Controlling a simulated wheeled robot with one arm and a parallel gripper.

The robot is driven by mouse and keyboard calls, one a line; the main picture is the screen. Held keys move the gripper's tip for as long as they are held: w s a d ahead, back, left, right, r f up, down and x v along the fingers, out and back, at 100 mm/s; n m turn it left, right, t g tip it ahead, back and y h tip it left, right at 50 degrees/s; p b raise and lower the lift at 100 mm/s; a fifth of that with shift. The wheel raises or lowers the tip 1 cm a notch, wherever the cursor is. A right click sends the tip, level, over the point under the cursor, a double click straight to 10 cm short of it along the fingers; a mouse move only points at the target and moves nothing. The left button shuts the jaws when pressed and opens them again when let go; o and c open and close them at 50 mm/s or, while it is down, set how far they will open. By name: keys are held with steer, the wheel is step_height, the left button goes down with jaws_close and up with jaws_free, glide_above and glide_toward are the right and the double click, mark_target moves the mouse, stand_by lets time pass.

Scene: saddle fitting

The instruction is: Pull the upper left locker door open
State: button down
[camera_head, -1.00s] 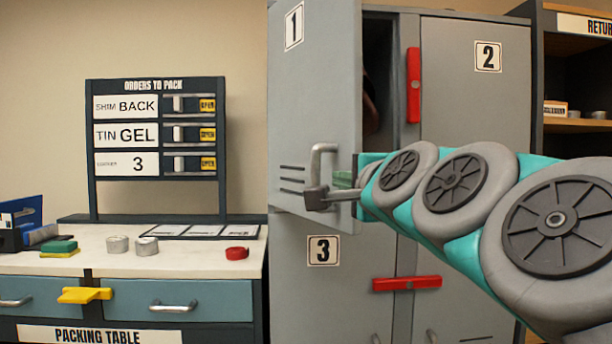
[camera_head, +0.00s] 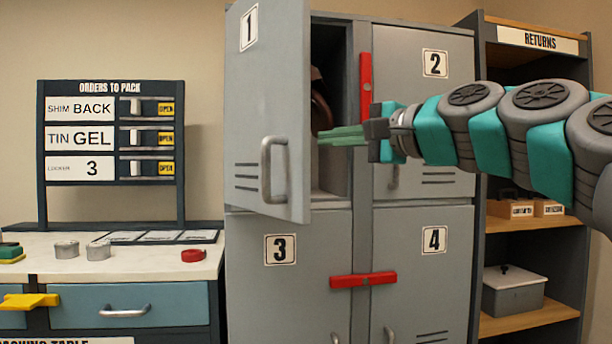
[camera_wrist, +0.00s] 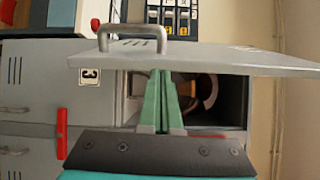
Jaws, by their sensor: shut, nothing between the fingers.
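The upper left locker door (camera_head: 262,85), grey and marked 1, stands swung partly open toward the left, with its interior showing. Its metal handle (camera_head: 275,170) is on the outer face near the free edge. My gripper (camera_head: 325,138) is shut and empty, its green fingers pointing left at the inner side of the door, in front of the opening. In the wrist view the green fingers (camera_wrist: 160,100) lie together below the door's edge (camera_wrist: 200,60), and the handle (camera_wrist: 132,35) rises beyond it. Whether the fingertips touch the door cannot be told.
Locker doors 2 (camera_head: 440,100), 3 (camera_head: 290,290) and 4 (camera_head: 435,275) are closed. Red latches sit upright beside door 2 (camera_head: 366,88) and level across doors 3 and 4 (camera_head: 363,280). A brown curved item (camera_head: 321,105) is inside locker 1. A returns shelf (camera_head: 530,222) is at right, a packing table (camera_head: 135,262) at left.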

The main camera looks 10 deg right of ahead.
steer(key=w+d+f+n+g+y+b, duration=0.1)
steer(key=d+f+n+y+b, duration=0.15)
steer(key=d, duration=0.75)
steer(key=w+a+b, duration=0.1)
steer(key=w+a, duration=0.4)
steer(key=a, duration=0.5)
steer(key=shift+a+f+h, duration=0.25)
steer(key=shift+a+h, duration=0.05)
steer(key=shift+h, duration=0.05)
steer(key=shift+a+m, duration=0.15)
steer(key=shift+m, duration=0.1)
